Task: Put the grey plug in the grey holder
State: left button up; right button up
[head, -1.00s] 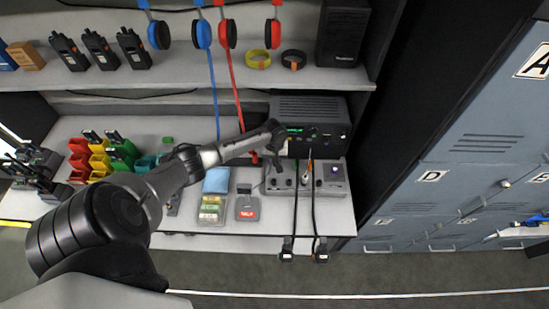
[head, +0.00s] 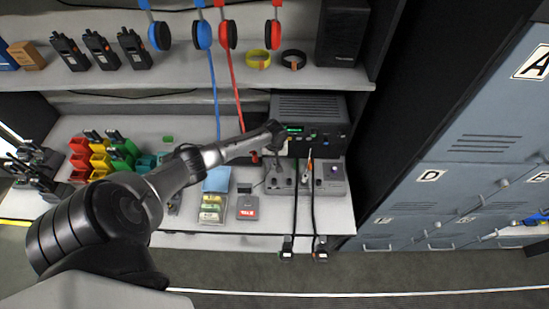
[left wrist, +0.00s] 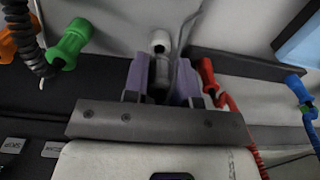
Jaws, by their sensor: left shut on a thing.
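My left gripper (head: 282,146) is at the left front of the black radio (head: 310,108) in the head view. Its fingertips and what they hold are too small to make out there. In the left wrist view my left gripper (left wrist: 160,82) has its purple-lined fingers shut on the grey plug (left wrist: 158,78), which stands upright between them. A pale grey-white cylinder (left wrist: 159,42) shows just beyond the plug, in line with it. I cannot tell whether it is the grey holder, or whether it touches the plug. My right gripper is not in view.
In the left wrist view, a green plug (left wrist: 70,44) and an orange one (left wrist: 20,38) are on the left, with a red plug (left wrist: 207,76) and a blue one (left wrist: 296,86) on the right. Coiled cords hang close by. A grey control box (head: 331,172) stands below the radio.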

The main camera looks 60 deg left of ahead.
pick_arm(q)
jog(key=shift+p, duration=0.35)
jog(key=shift+f, duration=1.15)
dwell(1.8)
jog(key=o, duration=0.9)
jog(key=shift+c, duration=0.2)
notch_tip(320, 180, up, 8)
jog(key=p, duration=0.9)
jog(key=shift+r, duration=0.1)
